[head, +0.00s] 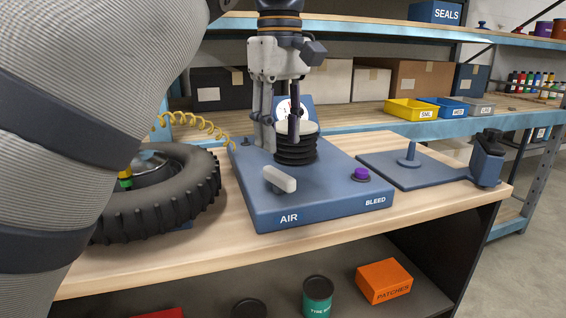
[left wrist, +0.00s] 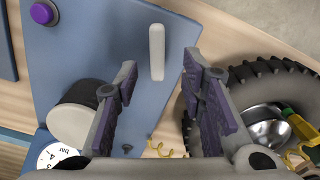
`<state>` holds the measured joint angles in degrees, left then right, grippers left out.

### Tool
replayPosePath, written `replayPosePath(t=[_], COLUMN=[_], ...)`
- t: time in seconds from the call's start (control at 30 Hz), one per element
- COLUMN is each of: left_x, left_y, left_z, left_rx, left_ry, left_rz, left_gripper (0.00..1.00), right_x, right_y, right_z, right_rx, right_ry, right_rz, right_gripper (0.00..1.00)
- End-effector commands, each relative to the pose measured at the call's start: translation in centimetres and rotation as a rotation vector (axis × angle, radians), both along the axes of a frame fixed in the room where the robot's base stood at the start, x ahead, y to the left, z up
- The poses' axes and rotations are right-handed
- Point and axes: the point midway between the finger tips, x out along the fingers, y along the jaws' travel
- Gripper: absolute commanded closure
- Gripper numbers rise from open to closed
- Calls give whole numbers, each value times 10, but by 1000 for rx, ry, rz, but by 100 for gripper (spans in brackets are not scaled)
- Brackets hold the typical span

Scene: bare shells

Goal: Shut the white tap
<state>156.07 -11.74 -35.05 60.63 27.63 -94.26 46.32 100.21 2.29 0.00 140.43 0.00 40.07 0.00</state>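The white tap (head: 279,179) is a short pale lever on the front left of a blue base plate (head: 322,205), behind the word AIR. It slants from back left to front right in the head view. In the left wrist view the tap (left wrist: 157,52) shows as an upright white bar beyond my fingertips. My left gripper (head: 280,142) points down above the plate, behind the tap and by the black bellows. In the left wrist view my left gripper (left wrist: 160,70) is open, with nothing between its purple-padded fingers. My right gripper is not in view.
Black bellows (head: 296,150) with a white top stand behind the tap, partly hidden by my gripper. A purple BLEED knob (head: 361,173) is at right. A tyre (head: 160,205) lies left, and a yellow coiled hose (head: 195,121) runs behind it. Plate front is clear.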

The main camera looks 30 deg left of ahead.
Motion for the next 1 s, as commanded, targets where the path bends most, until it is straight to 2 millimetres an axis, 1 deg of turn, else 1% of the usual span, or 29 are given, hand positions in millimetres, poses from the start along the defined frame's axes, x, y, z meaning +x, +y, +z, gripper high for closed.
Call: replayPosePath(t=[0.1, 0.2, 0.3, 0.43, 0.63, 0.67, 0.7, 0.8, 0.93, 1.0], left_x=[-1, -1, 0, 0, 1, 1, 0, 0, 0, -1], left_y=[0, 0, 0, 0, 0, 0, 0, 0, 0, 0], left_z=[-27, -47, -60, -66, -67, -67, -67, -67, -67, -64], left_rx=[0, 1, 0, 0, 0, 0, 0, 0, 0, -2], left_ry=[-2, -4, -3, -4, -3, -3, -3, -3, -3, -7], left_rz=[1, 0, 0, -1, -1, -1, -1, -1, -1, -30], left_gripper=[63, 63, 63, 63, 63, 70, 79, 100, 100, 100], right_x=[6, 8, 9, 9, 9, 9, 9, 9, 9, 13], right_y=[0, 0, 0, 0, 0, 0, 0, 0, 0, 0], right_z=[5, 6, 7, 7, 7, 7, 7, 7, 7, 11], right_rx=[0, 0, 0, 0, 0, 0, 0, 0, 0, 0], right_ry=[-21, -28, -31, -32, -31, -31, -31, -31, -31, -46], right_rz=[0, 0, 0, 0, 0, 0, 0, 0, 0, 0], right_gripper=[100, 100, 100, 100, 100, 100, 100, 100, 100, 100])
